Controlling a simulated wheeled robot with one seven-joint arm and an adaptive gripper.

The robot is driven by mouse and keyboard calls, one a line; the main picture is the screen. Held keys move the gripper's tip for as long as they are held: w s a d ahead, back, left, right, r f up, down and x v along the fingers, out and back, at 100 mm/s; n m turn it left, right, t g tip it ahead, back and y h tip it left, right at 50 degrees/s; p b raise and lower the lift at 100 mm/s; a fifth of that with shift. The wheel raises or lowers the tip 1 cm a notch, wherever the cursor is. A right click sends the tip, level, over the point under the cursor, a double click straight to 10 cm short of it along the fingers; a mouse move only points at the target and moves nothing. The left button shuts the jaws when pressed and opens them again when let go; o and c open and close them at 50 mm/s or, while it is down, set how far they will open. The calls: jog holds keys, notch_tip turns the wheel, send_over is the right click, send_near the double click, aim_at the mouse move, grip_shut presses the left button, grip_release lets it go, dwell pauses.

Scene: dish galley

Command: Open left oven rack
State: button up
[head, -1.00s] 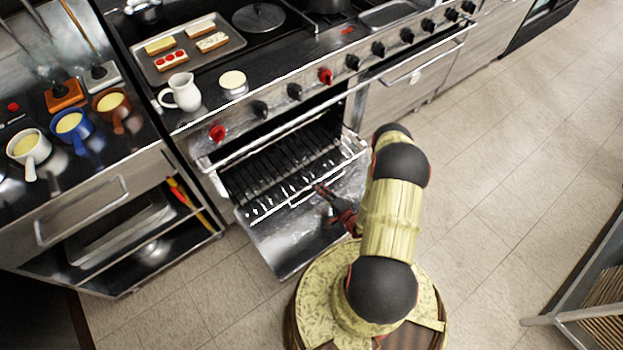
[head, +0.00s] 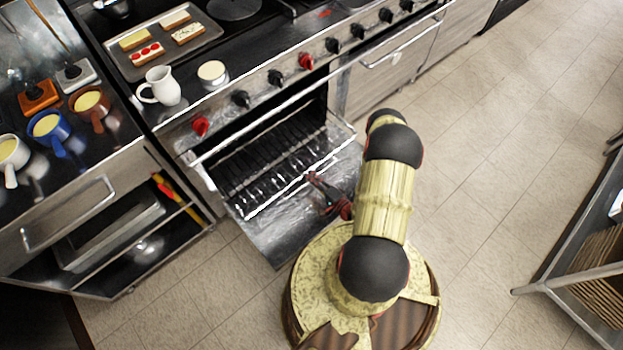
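The oven's door (head: 285,240) is folded down open. Inside is a dark wire rack (head: 270,160) with a bright front bar (head: 285,190); the rack's front part reaches out over the opened door. My gripper (head: 312,180) is low over the door, at or very near the rack's front bar toward its right half. It looks dark and small, and my arm hides part of it. I cannot tell whether its fingers are shut on the bar or only beside it.
A tray of pastries (head: 165,45), a white pitcher (head: 160,87) and a small cup (head: 213,74) stand on the stove top. Colored pots (head: 48,127) stand at left. A cart (head: 585,255) is at right; the floor between is clear.

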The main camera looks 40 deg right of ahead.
jog(key=shift+o, duration=0.2)
jog(key=s+r, duration=0.2)
jog(key=s, duration=0.9)
jog(key=shift+s+d+r, duration=0.2)
jog(key=shift+s, duration=0.15)
dwell(0.5)
